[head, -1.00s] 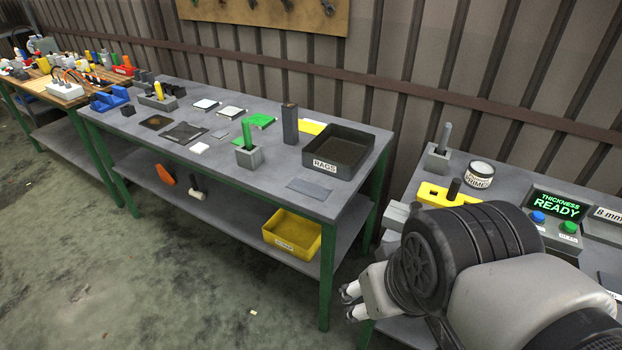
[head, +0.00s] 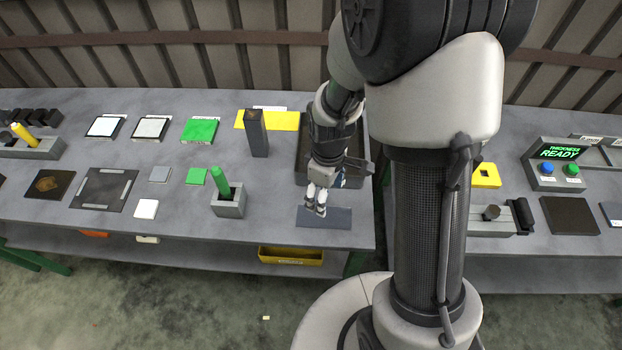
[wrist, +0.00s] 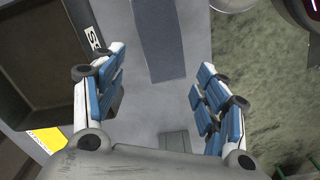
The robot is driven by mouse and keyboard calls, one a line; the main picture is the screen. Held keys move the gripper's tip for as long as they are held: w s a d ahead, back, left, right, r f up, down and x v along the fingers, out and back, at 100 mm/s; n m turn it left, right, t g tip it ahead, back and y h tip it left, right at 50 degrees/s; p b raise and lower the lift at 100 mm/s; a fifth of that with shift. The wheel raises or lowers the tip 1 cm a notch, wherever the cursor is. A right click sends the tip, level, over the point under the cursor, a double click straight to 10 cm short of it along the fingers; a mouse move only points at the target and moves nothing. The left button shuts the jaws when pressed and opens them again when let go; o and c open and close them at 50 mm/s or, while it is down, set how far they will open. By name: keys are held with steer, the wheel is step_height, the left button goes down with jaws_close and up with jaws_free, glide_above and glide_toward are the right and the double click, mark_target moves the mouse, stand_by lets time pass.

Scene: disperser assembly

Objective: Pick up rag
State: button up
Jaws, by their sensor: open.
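The rag, a flat blue-grey rectangle (head: 341,218), lies on the grey table near its front edge, in front of the dark rags tray (head: 299,172). My gripper (head: 316,209) points down over the left part of the rag. In the wrist view the rag (wrist: 164,38) shows between and beyond the fingertips. There my gripper (wrist: 160,65) is open, its blue-padded fingers wide apart with nothing between them. The exact height above the rag is hard to tell. My arm hides part of the tray.
The tray (wrist: 40,55) stands close beside the left finger in the wrist view. A dark upright block (head: 257,135) and a grey holder with a green handle (head: 229,200) stand left of my gripper. A yellow sheet (head: 283,120) lies behind.

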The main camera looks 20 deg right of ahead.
mark_target(325, 218)
steer(key=f+b, duration=0.4)
steer(key=f, duration=0.1)
steer(key=f+b, duration=0.3)
steer(key=f, duration=0.2)
steer(key=shift+s+d+b, duration=0.1)
steer(key=shift+s+b, duration=0.1)
steer(key=shift+b, duration=0.2)
steer(key=shift+f, duration=0.1)
steer(key=shift+f, duration=0.1)
steer(key=shift+c, duration=0.7)
steer(key=shift+s, duration=0.2)
steer(key=c, duration=0.7)
step_height(325, 218, up, 12)
steer(key=p, duration=0.9)
steer(key=shift+w, duration=0.15)
jaws_close()
